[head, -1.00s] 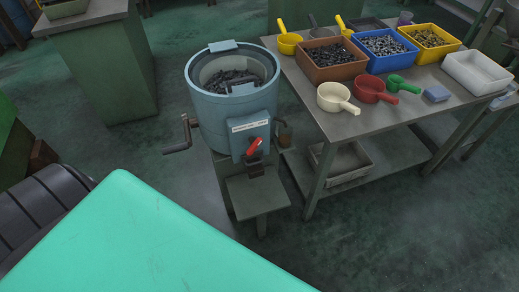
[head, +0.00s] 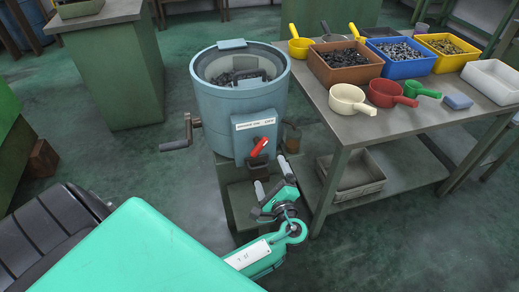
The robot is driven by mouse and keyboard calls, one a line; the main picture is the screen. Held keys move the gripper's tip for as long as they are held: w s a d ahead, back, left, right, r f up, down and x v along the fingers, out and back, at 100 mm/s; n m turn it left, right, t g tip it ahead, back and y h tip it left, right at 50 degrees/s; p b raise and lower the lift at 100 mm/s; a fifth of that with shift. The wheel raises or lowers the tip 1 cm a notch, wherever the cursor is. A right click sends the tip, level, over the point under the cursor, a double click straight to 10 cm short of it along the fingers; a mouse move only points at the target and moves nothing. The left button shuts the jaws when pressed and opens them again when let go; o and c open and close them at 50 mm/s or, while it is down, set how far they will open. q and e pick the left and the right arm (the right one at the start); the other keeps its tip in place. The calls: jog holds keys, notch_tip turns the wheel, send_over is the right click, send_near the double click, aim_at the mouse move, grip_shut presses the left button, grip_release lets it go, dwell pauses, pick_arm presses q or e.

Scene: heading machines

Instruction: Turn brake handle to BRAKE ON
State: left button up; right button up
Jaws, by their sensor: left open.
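The brake handle (head: 259,147) is a small red lever on the front of a blue-grey drum machine (head: 225,105), below a white label (head: 255,123) whose lettering is too small to read surely. The lever tilts, with its upper end to the right. My left gripper (head: 266,160) is open and empty, its two fingers pointing up at the machine's front. The fingertips lie just below the handle and to either side of it in the picture. Whether they touch anything cannot be told. My right gripper is out of view.
A crank (head: 178,138) sticks out from the drum's left side. A grey workbench (head: 350,127) stands close on the right with scoops and bins of small parts, such as a brown bin (head: 345,72). A tray (head: 352,175) sits on its lower shelf. Floor left of the machine is clear.

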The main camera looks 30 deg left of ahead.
aim_at(260, 150)
pick_arm(q)
jog(key=x, duration=1.2)
jog(key=shift+w+a, duration=0.15)
jog(key=shift+w, duration=0.05)
jog(key=shift+f, duration=0.1)
jog(key=c, duration=1)
